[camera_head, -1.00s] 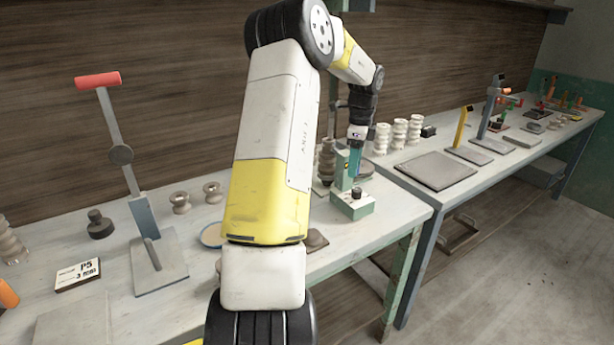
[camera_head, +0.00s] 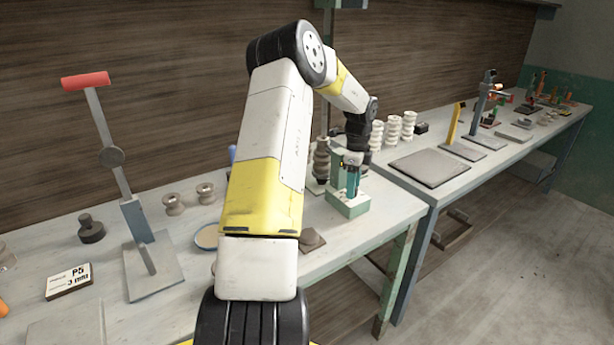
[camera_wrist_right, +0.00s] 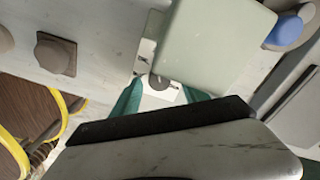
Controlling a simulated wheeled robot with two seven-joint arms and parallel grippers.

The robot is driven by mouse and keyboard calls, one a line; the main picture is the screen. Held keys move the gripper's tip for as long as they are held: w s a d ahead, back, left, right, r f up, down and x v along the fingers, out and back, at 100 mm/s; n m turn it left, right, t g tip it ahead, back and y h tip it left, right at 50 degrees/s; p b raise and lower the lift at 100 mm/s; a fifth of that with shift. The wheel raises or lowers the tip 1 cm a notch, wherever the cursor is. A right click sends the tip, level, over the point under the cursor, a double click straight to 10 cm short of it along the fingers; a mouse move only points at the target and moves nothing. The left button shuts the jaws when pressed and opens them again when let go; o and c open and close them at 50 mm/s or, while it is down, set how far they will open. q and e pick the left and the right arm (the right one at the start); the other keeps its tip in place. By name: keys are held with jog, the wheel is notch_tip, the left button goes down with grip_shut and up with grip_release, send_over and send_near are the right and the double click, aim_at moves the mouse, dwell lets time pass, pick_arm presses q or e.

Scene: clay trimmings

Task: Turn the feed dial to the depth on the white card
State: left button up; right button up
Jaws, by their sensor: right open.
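The white card (camera_head: 68,281) lies on the left part of the bench and reads "P5" and "3 mm". The feed dial's pale green machine base (camera_head: 348,206) stands near the bench's right end. My right gripper (camera_head: 352,180) points down over that base and hides the dial in the head view. In the right wrist view, the dark round feed dial (camera_wrist_right: 158,82) sits on a white plate with marks beside the green housing (camera_wrist_right: 215,45). The open teal fingers of my right gripper (camera_wrist_right: 161,88) are on either side of it; contact cannot be told. My left gripper is out of view.
A lever press with a red handle (camera_head: 86,81) stands on the left. A blue-rimmed dish (camera_head: 206,238) is partly behind my arm. Spindles (camera_head: 392,130) and a grey slab (camera_head: 430,168) are on the second bench. Floor at right is clear.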

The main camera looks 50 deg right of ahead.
grip_shut()
jog(key=shift+m, duration=0.3)
jog(key=m, duration=0.4)
jog(key=shift+m, duration=2.1)
grip_release()
